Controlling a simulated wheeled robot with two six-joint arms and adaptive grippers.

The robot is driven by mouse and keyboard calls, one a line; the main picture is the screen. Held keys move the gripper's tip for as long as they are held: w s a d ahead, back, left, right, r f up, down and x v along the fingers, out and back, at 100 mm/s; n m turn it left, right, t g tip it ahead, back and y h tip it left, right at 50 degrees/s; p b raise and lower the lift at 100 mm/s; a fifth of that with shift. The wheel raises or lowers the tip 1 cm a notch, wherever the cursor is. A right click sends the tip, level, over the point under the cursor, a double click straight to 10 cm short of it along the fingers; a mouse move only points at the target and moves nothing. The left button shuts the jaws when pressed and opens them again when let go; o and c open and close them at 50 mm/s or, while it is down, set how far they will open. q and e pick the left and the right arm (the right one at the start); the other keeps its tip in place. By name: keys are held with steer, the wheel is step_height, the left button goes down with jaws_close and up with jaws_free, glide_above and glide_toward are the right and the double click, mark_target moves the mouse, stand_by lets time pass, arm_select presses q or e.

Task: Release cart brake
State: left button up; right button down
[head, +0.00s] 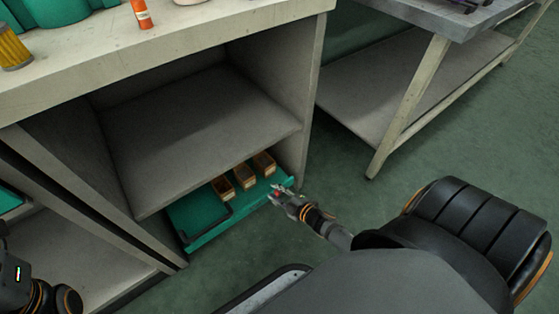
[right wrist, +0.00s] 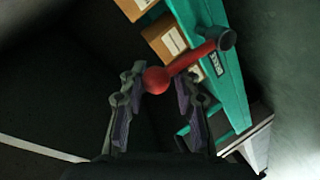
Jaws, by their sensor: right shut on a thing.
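A low teal cart (head: 230,230) sits under the bench shelf, with its front edge showing. In the right wrist view, a red brake lever (right wrist: 190,62) with a round red knob runs from a dark pivot on the teal cart side (right wrist: 236,100). A small label (right wrist: 216,64) on that side is partly hidden by the lever. My right gripper (head: 280,192) is at the cart's right front corner. In the right wrist view my right gripper (right wrist: 159,82) is shut on the lever's knob end, one finger on each side.
Small brown boxes (head: 244,177) stand in a row on the cart. The grey shelf (head: 200,130) lies above it, and a bench upright (head: 307,110) stands close behind my right gripper. A second table (head: 400,130) is at upper right. Green floor (head: 350,195) between them is clear.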

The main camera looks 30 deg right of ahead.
steer(key=shift+s+a+f+n+h, duration=0.15)
steer(key=shift+a+f+n+h, duration=0.15)
steer(key=shift+n, duration=0.2)
stand_by(0.3)
steer(key=c, duration=1.1)
jaws_free()
steer(key=shift+o, duration=0.9)
steer(key=shift+r, duration=0.1)
steer(key=v, duration=1.2)
steer(key=shift+a+r, duration=0.1)
